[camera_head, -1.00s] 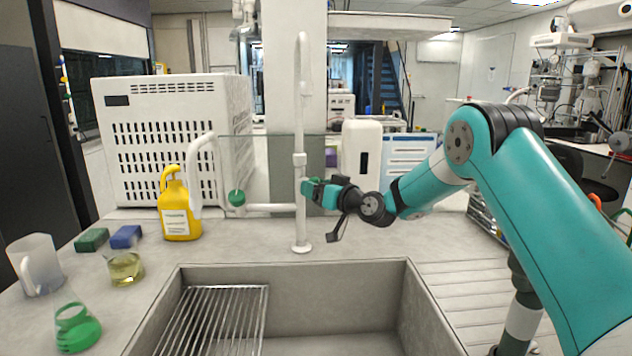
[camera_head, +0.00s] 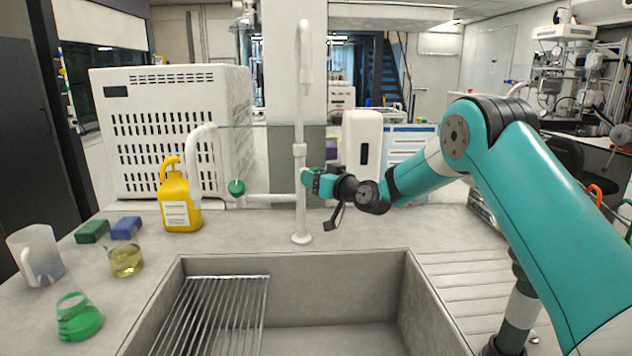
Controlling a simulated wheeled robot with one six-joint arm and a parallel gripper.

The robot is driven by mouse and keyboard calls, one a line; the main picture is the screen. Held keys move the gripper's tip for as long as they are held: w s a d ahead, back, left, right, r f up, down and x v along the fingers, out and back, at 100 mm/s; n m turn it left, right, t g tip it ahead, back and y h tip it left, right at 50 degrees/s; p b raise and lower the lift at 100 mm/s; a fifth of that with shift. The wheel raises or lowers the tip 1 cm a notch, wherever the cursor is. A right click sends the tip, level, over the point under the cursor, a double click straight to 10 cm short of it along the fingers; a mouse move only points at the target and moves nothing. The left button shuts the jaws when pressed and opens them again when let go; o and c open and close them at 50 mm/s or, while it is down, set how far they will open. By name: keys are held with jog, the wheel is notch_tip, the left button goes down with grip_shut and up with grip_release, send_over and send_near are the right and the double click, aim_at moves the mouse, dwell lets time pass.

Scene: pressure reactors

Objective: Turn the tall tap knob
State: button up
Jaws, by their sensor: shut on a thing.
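The tall white tap (camera_head: 300,120) stands upright behind the sink, with a side pipe running left to a shorter curved spout (camera_head: 202,165). A round green knob (camera_head: 236,187) shows on that side pipe, apart from my gripper. My gripper (camera_head: 308,179) reaches in from the right and is shut at the tall tap's column. A bit of green at its tips looks like the tall tap knob (camera_head: 305,173), mostly hidden by the jaws. How far the knob is turned cannot be told.
The grey sink (camera_head: 385,264) with a wire rack (camera_head: 215,310) lies in front. A yellow bottle (camera_head: 180,205), two sponges, a beaker, a flask and a jug stand left. A white dispenser (camera_head: 361,140) stands behind my gripper. The right drainboard is clear.

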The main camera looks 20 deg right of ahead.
jog(key=n+b, duration=0.1)
jog(key=b, duration=0.1)
jog(key=n+b, duration=0.1)
jog(key=b, duration=0.2)
jog(key=shift+f, duration=0.4)
jog(key=n+b, duration=0.2)
jog(key=b, duration=0.2)
jog(key=shift+d+r+n, duration=0.1)
jog(key=shift+r+n, duration=0.05)
jog(key=shift+n, duration=0.15)
jog(key=shift+r+n+b, duration=0.2)
jog(key=shift+n+b, duration=0.2)
jog(key=shift+b, duration=0.4)
jog(key=o, duration=0.9)
jog(key=b+v, duration=0.2)
jog(key=v, duration=1)
jog(key=shift+d+b, duration=0.1)
jog(key=shift+b, duration=0.3)
